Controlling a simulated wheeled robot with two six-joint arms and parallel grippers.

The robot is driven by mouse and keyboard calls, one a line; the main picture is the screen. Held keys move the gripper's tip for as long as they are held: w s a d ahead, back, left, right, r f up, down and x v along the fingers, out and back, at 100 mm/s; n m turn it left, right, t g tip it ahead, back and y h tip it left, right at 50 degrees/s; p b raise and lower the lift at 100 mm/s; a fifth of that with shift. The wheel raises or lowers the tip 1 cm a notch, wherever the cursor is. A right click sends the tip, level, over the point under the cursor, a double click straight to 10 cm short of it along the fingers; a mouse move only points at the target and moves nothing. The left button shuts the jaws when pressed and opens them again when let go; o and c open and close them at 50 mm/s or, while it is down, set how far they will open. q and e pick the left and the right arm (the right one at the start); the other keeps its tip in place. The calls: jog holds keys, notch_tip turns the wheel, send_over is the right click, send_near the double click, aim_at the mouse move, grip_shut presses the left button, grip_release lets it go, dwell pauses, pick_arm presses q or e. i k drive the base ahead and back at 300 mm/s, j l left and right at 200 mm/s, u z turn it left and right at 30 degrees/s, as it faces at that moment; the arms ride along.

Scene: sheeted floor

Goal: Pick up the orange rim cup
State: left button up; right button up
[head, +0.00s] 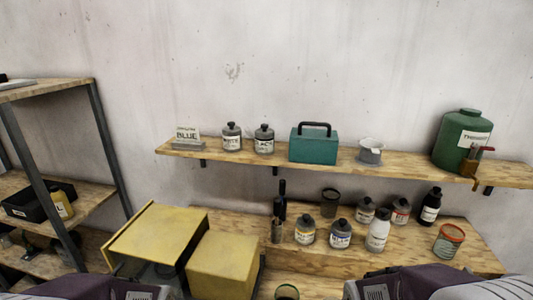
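A cup with an orange-red rim (448,240) stands at the right end of the lower wooden bench in the head view. Its side carries a pale label and looks greenish. Parts of my two arms show along the bottom edge, well in front of and below the cup. Neither gripper shows in this view, so their fingers and any contents are hidden.
The lower bench (375,262) holds several bottles left of the cup, including a black one (430,206) and a white one (378,230). A shelf (400,172) above carries a green canister (461,140). Yellow boxes (222,265) stand left.

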aim_at(451, 237)
jog(key=z, duration=1.65)
